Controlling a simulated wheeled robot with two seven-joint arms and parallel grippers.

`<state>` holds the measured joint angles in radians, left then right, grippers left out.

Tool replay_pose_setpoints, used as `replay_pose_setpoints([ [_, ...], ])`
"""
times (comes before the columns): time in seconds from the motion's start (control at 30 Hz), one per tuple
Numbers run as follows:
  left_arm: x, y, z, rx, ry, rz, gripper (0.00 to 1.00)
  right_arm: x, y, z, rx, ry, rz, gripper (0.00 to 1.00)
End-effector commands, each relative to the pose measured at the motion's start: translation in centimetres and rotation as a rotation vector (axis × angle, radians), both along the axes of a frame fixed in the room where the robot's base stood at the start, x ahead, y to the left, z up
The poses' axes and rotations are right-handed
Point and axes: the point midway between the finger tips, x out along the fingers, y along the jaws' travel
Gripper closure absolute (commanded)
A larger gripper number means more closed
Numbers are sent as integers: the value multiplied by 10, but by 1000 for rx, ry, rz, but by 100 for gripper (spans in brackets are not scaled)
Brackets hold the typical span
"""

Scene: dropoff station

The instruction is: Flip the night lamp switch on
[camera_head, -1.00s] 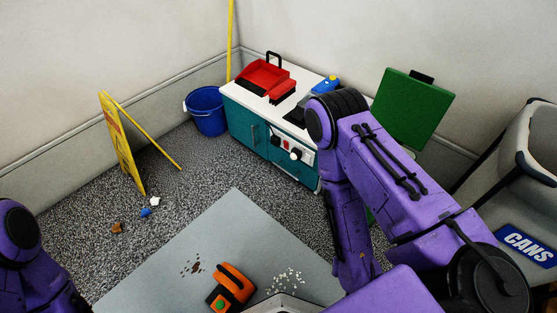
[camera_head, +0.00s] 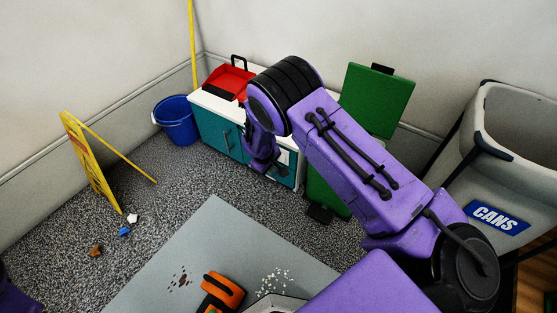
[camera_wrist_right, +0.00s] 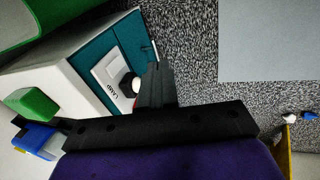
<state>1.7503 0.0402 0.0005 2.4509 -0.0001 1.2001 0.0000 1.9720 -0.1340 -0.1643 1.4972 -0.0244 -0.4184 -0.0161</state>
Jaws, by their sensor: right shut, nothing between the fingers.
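The lamp switch (camera_wrist_right: 132,84) is a small black and white knob on a white panel marked LAMP (camera_wrist_right: 106,70), on the teal cabinet front in the right wrist view. My right gripper (camera_wrist_right: 154,72) is shut and empty, its fingers just beside the knob; I cannot tell if they touch it. In the head view my right gripper (camera_head: 262,166) is in front of the cabinet (camera_head: 217,136), and my arm hides most of the switch panel. A lamp is not clearly visible. Only a bit of my left arm shows at the bottom left.
A green lidded bin (camera_head: 378,100) stands right of the cabinet, then a grey CANS bin (camera_head: 490,175). A blue bucket (camera_head: 177,120) and yellow sign (camera_head: 88,160) stand left. The grey mat holds an orange tool (camera_head: 222,292).

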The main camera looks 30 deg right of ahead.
Motion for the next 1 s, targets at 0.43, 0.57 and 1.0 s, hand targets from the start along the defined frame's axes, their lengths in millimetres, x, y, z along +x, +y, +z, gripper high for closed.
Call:
replay_pose_setpoints([
  [0.43,0,0,1,0,0,0,100,27,-6,34,-76,39,72,100],
  [0.57,0,0,-4,0,0,0,100,27,-7,27,-75,39,71,100],
  [1.0,-3,-2,-45,-6,4,4,100,38,-34,-62,-74,40,70,100],
])
